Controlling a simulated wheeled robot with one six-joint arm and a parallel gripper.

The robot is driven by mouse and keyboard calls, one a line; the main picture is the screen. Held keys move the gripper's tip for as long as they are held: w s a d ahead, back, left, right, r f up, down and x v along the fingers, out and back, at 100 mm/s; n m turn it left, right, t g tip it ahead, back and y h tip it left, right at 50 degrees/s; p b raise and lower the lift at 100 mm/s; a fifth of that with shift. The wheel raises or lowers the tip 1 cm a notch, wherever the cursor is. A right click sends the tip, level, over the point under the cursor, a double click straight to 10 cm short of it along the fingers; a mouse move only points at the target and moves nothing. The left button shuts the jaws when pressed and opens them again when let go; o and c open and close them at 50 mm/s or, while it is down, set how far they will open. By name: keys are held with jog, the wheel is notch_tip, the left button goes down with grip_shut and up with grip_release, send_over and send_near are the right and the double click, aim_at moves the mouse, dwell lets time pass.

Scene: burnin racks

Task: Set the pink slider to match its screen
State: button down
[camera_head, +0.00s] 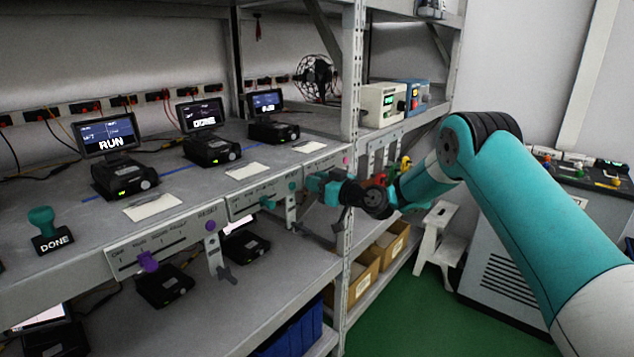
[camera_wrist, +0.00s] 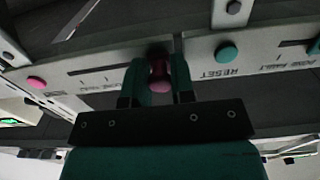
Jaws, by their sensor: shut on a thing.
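My gripper (camera_wrist: 160,85) is shut on the pink slider (camera_wrist: 160,76), at the right end of its slotted panel (camera_wrist: 97,83) in the wrist view, where the panel lettering is upside down. In the head view my gripper (camera_head: 318,184) is at the shelf's front edge, and the pink slider is hidden behind it. A pink button (camera_head: 346,160) is on the same panel; it also shows in the wrist view (camera_wrist: 36,82). The lit screen (camera_head: 267,102) on the shelf above this panel is too small to read.
To the left are a teal slider (camera_head: 268,203) with a teal button (camera_head: 292,186), and a purple slider (camera_head: 148,261) with a purple button (camera_head: 211,225). Their screens stand above, the leftmost (camera_head: 107,135) reading RUN. A rack post (camera_head: 352,130) stands close to my gripper.

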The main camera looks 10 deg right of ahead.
jog(key=w+d+b, duration=0.2)
jog(key=d+b, duration=0.1)
dwell(0.4)
jog(key=c, duration=1)
grip_release()
